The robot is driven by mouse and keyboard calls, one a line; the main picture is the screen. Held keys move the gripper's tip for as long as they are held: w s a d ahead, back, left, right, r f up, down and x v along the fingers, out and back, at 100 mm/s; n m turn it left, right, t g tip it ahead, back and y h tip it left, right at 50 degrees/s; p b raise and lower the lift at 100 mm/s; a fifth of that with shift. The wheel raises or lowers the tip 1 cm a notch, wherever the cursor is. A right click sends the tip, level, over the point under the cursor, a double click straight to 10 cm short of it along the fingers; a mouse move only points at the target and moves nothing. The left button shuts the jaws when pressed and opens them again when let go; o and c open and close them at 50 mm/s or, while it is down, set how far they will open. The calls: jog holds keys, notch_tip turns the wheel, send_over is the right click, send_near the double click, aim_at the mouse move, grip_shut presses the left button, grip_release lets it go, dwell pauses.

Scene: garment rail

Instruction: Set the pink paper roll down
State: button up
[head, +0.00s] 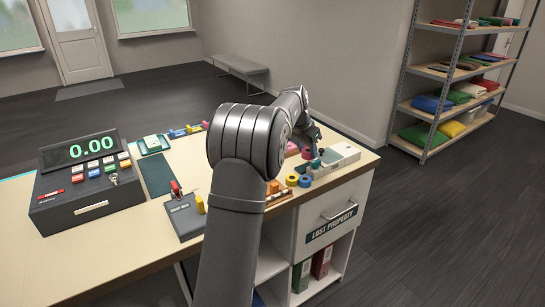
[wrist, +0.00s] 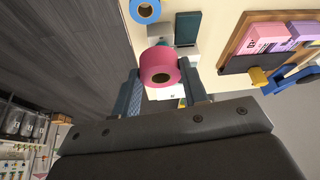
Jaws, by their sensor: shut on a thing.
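The pink paper roll (wrist: 162,68) is between the two fingers of my gripper (wrist: 160,88) in the wrist view, with its dark core hole facing the camera. My gripper is shut on it. In the head view my gripper (head: 316,158) is over the right end of the counter (head: 225,212), partly hidden by my arm. A small pink patch shows near it there, but I cannot tell if it is the roll. I cannot tell whether the roll touches the counter.
A wooden organiser (wrist: 262,18) holds pink and purple pads.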

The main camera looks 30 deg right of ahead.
jog(key=shift+s+d+r, duration=0.1)
jog(key=shift+s+r, duration=0.1)
jog(key=shift+s, duration=0.05)
